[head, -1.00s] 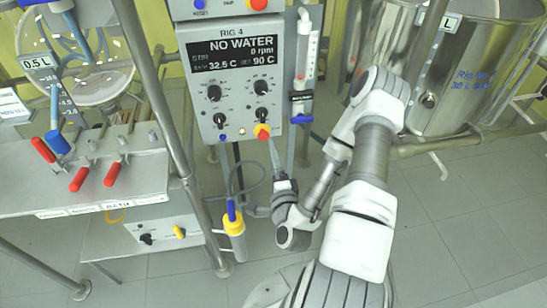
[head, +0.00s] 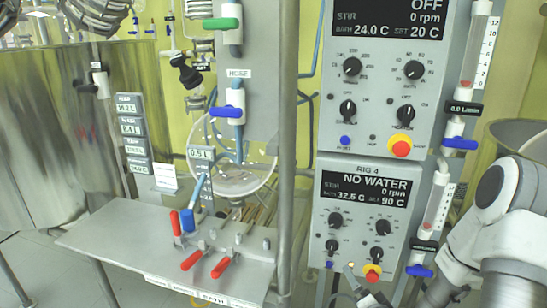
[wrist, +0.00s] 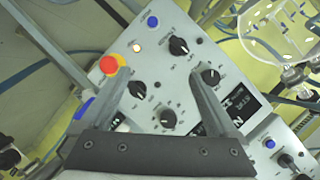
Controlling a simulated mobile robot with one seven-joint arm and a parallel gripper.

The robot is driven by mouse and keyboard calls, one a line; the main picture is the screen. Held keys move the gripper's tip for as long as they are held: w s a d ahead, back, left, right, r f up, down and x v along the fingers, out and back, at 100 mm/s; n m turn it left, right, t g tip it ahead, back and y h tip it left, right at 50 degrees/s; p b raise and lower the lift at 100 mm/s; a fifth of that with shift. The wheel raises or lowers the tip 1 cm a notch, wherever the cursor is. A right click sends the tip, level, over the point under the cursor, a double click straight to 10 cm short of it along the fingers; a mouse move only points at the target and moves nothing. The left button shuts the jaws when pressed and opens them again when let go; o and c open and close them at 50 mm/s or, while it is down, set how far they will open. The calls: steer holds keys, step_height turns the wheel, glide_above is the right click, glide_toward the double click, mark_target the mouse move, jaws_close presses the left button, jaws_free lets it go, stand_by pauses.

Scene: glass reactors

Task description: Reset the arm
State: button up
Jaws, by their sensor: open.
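My gripper (wrist: 160,78) is open in the wrist view. Its two fingers reach over the Rig 4 control panel (wrist: 181,75), with nothing seen between them. The left finger's tip appears close to the red and yellow button (wrist: 110,64); I cannot tell whether they touch. In the head view, the gripper is only partly visible at the bottom edge, below the Rig 4 panel (head: 355,222). My white arm (head: 515,230) fills the lower right corner. The Rig 4 display (head: 366,189) reads "NO WATER", 0 rpm, 32.5 C and 90 C.
Another control panel (head: 384,100) above reads "OFF". A metal post (head: 289,130) stands left of the panels. A flow tube (head: 437,203) with a blue handle stands between the panels and my arm.

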steer(key=s+a+r+n+g, duration=0.2)
steer(key=s+r+n, duration=0.1)
steer(key=r, duration=0.3)
steer(key=s+a+r+n+g+h, duration=0.1)
steer(key=s+a+r+n+g, duration=0.15)
steer(key=r, duration=0.45)
steer(key=s+a+r+n+g, duration=0.1)
steer(key=s+r+n+g, duration=0.1)
steer(key=s+r+n, duration=0.3)
steer(key=s+a+r+g+p, duration=0.2)
steer(key=s+r, duration=0.5)
steer(key=s, duration=0.6)
step_height(320, 180, up, 14)
steer(key=p, duration=1.3)
steer(key=shift+w+f+y, duration=0.15)
steer(key=shift+w+y, duration=0.05)
steer(key=shift+y, duration=0.2)
steer(key=shift+d, duration=0.1)
